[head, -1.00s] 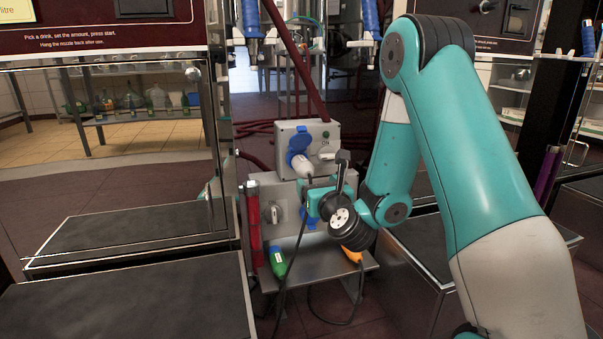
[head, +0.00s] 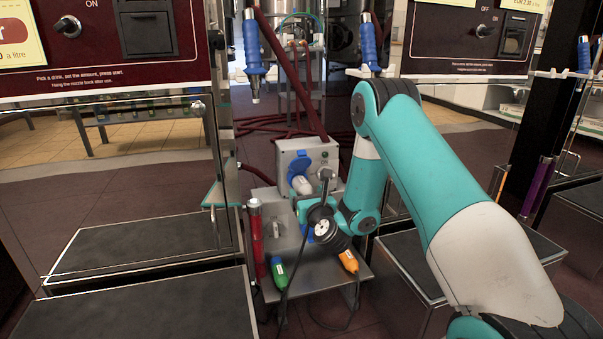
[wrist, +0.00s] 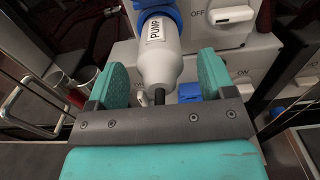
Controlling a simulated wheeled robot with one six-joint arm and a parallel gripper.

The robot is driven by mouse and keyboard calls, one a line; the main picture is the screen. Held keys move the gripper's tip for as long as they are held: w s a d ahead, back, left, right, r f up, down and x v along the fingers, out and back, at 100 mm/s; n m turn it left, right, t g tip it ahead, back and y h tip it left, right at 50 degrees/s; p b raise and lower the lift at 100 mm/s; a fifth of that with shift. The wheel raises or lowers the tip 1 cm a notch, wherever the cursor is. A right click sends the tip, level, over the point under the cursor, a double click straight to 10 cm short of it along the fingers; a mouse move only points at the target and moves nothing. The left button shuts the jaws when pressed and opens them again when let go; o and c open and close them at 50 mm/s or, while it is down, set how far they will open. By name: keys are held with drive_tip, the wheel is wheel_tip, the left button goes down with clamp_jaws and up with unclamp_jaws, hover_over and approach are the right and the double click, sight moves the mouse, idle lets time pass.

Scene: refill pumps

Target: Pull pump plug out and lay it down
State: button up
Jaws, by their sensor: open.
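The pump plug (wrist: 163,58), a pale grey cylinder labelled PUMP, sits in a blue socket (wrist: 153,5) in the wrist view. Its black cable end (wrist: 160,97) points toward my gripper (wrist: 165,78). The two teal fingers stand open, one on each side of the plug's body, with a visible gap on each side. In the head view the plug (head: 303,184) shows under the raised blue socket lid (head: 299,162) on the upper grey box. My gripper (head: 304,203) is just below and in front of it, partly hidden by my wrist.
A metal shelf (head: 322,285) below carries a green connector (head: 279,271) and an orange connector (head: 348,261). A red tube (head: 256,243) stands at the left of the boxes. Dark-topped benches (head: 140,232) flank the boxes. Switches (wrist: 232,15) sit beside the socket.

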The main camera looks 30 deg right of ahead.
drive_tip(key=shift+w+d+r+p, duration=0.2)
drive_tip(key=shift+w+p, duration=0.4)
drive_tip(key=shift+p, duration=0.4)
drive_tip(key=shift+w+f, duration=0.1)
drive_tip(key=shift+f, duration=0.05)
idle(0.7)
drive_tip(key=c, duration=1.2)
drive_tip(key=shift+f, duration=0.1)
drive_tip(key=shift+b+v, duration=1.5)
drive_tip(key=shift+b, duration=1.95)
drive_tip(key=shift+s+a+b, duration=0.15)
drive_tip(key=shift+s+b, duration=0.45)
drive_tip(key=shift+b, duration=0.4)
drive_tip(key=shift+s+a+b, duration=0.2)
drive_tip(key=shift+s+b, duration=0.45)
drive_tip(key=shift+b, duration=0.35)
